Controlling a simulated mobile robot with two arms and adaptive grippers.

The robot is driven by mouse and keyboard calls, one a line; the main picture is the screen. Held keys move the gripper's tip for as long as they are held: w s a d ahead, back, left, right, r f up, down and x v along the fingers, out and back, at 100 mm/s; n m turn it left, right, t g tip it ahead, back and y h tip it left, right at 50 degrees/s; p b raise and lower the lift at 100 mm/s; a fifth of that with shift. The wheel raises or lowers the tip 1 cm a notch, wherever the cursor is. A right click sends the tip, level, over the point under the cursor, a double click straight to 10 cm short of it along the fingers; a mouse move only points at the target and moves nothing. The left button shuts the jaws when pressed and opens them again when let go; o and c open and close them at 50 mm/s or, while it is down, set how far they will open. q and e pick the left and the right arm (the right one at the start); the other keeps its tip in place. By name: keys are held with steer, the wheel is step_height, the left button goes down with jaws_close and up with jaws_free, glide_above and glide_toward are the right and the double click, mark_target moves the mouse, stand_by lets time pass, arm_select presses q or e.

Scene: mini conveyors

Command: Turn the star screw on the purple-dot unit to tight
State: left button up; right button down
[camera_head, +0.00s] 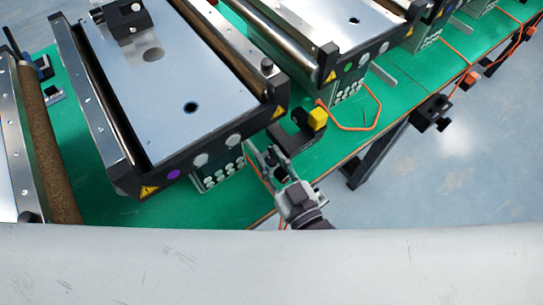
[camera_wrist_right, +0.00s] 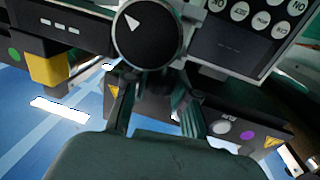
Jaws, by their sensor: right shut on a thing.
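The purple-dot unit (camera_head: 130,185) is the flat conveyor at the left in the head view. Its purple dot (camera_head: 173,174) is on the front face; the dot also shows in the wrist view (camera_wrist_right: 247,134). My right gripper (camera_head: 266,157) is at the front right of this unit, beside its button panel (camera_head: 222,172). In the wrist view, a black round knob (camera_wrist_right: 147,36) with a white triangular mark is at the ends of my right fingers (camera_wrist_right: 152,92). The fingers are shut on it; their exact contact is dark. No star shape can be made out. My left gripper is not in view.
A black bracket with a yellow block (camera_head: 317,118) stands just beyond my right gripper. A second conveyor with a green dot (camera_head: 349,67) is behind it. An orange cable (camera_head: 375,118) loops over the green table (camera_head: 100,212). Open floor lies to the right.

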steer(key=c, duration=1.2)
jaws_free()
steer(key=shift+s, duration=0.1)
steer(key=shift+s+d+f, duration=0.1)
steer(key=shift+s+d, duration=0.15)
steer(key=shift+s, duration=0.05)
steer(key=v, duration=1.1)
steer(key=s+d+f+g+h, duration=0.15)
steer(key=d+f+g, duration=0.25)
steer(key=f, duration=1.4)
steer(key=s+d+f+g+h, duration=0.1)
steer(key=d+f+g+h, duration=0.25)
steer(key=f, duration=1.35)
steer(key=s+d+f+m+g+h, duration=0.1)
steer(key=s+d+f+g, duration=0.2)
steer(key=s+d+f, duration=0.2)
steer(key=s+d+f+m+g+h, duration=0.2)
steer(key=s+d+f+g, duration=0.2)
steer(key=s+f, duration=0.5)
step_height(320, 180, down, 4)
steer(key=shift+s+d+r, duration=0.25)
steer(key=shift+s+d, duration=0.1)
steer(key=shift+d, duration=0.3)
